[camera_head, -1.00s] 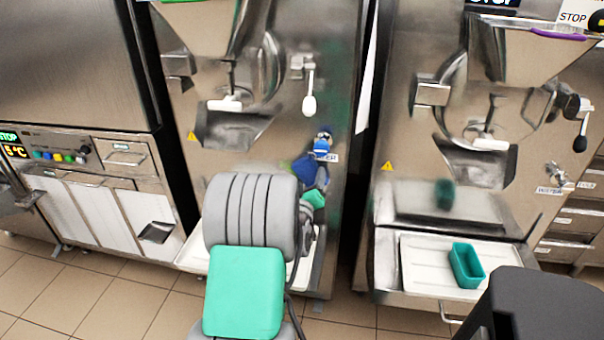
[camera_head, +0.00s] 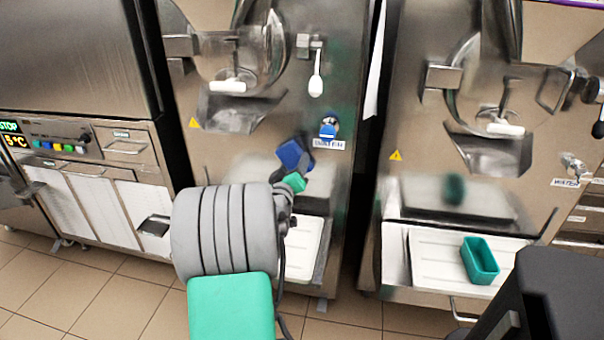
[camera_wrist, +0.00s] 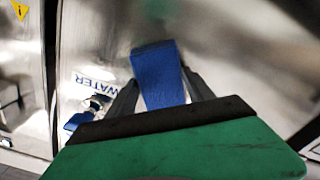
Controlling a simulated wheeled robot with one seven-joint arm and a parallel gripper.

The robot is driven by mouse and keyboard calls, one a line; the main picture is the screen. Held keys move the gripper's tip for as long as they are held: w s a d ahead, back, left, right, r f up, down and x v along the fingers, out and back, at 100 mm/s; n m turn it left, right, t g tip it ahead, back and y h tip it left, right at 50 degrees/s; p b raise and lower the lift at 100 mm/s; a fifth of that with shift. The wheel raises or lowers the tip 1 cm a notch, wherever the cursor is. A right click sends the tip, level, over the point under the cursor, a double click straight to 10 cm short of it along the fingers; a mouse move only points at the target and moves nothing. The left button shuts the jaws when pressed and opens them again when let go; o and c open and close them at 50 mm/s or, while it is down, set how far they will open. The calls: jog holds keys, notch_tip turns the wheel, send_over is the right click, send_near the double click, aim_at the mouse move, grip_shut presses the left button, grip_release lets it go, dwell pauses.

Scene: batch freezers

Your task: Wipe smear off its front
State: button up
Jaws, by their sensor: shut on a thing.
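My gripper (camera_head: 293,170) is shut on a blue cloth (camera_head: 290,152) in front of the left batch freezer (camera_head: 340,95). The cloth also shows between the dark fingers in the wrist view (camera_wrist: 157,75), close to the steel front; I cannot tell if it touches. The cloth is below and left of the blue water tap (camera_head: 328,130). No smear stands out clearly on the steel; green and pale tints there may be reflections. My green wrist part covers the lower wrist view.
A second batch freezer (camera_head: 408,130) stands to the right, with a teal container (camera_head: 480,260) on its white tray (camera_head: 430,262). The left freezer's white tray (camera_head: 303,245) lies below my arm. A white-handled lever (camera_head: 316,85) sticks out above the tap.

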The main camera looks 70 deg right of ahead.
aim_at(283, 163)
jog(key=shift+w+r, duration=0.1)
jog(key=shift+w, duration=0.35)
jog(key=shift+w+a+f+b, duration=0.15)
jog(key=shift+w+b, duration=0.45)
jog(key=shift+w+a+f+b, duration=0.1)
jog(key=shift+w+b, duration=0.45)
jog(key=shift+w, duration=0.05)
jog(key=shift+w+a+r+b, duration=0.2)
jog(key=shift+w+b, duration=0.1)
jog(key=shift+w, duration=0.25)
jog(key=shift+s+a+b, duration=0.2)
jog(key=shift+a+b, duration=0.1)
jog(key=shift+a, duration=0.65)
jog(key=shift+s+a+b, duration=0.15)
jog(key=shift+a+b, duration=0.15)
jog(key=shift+a, duration=0.7)
jog(key=shift+s+a+b, duration=0.2)
jog(key=shift+a+b, duration=0.1)
jog(key=shift+a, duration=0.65)
jog(key=shift+s+a+b, duration=0.2)
jog(key=shift+a+b, duration=0.35)
jog(key=shift+a, duration=0.95)
